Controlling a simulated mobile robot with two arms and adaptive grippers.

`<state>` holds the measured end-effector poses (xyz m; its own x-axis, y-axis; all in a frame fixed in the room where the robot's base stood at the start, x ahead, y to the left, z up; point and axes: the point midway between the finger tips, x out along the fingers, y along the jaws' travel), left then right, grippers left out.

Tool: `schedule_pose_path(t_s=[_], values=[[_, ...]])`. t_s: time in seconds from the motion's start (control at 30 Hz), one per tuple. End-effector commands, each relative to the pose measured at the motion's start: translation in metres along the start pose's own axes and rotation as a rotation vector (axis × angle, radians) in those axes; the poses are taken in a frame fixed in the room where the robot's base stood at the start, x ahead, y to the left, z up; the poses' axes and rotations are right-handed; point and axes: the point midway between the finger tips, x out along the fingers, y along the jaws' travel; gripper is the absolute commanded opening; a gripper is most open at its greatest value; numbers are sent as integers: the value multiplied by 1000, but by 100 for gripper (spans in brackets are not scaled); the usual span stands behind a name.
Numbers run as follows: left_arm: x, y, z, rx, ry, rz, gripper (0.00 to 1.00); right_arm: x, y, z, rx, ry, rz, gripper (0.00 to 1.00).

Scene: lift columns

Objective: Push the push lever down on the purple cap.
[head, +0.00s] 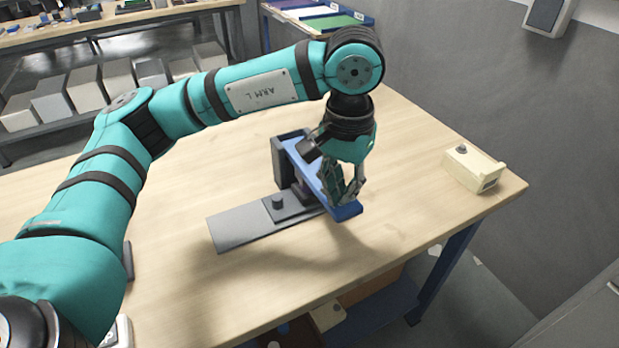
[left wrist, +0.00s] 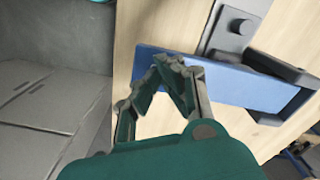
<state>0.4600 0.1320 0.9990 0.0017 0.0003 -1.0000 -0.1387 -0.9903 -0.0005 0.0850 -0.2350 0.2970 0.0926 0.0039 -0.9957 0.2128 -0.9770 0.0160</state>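The push lever (head: 314,172) is a long blue bar held at its far end by a dark upright bracket (head: 281,163). Its free end points toward the front right. The purple cap (head: 301,190) shows only as a small dark purple patch under the lever; most of it is hidden. My left gripper (head: 343,201) is at the lever's free end, pointing down, with its fingertips close together and nothing seen between them. In the left wrist view the fingertips (left wrist: 171,65) overlap the blue lever (left wrist: 235,84); I cannot tell whether they touch it. My right gripper is not in view.
A grey base plate (head: 238,226) with a dark round knob (head: 278,202) lies beside the lever on the wooden table (head: 400,150). A cream box (head: 472,168) with a grey button stands near the right edge. Table around the lever is mostly clear.

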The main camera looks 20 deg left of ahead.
Motion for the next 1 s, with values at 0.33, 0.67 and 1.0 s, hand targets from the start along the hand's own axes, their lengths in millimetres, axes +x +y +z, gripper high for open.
schedule_pose_path(t_s=[0.33,0.67,1.0], values=[[3,0,1,1,-7,-3,0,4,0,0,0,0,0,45],[3,0,1,1,-7,-2,0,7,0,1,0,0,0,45],[2,0,1,1,-6,-2,0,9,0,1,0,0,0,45]])
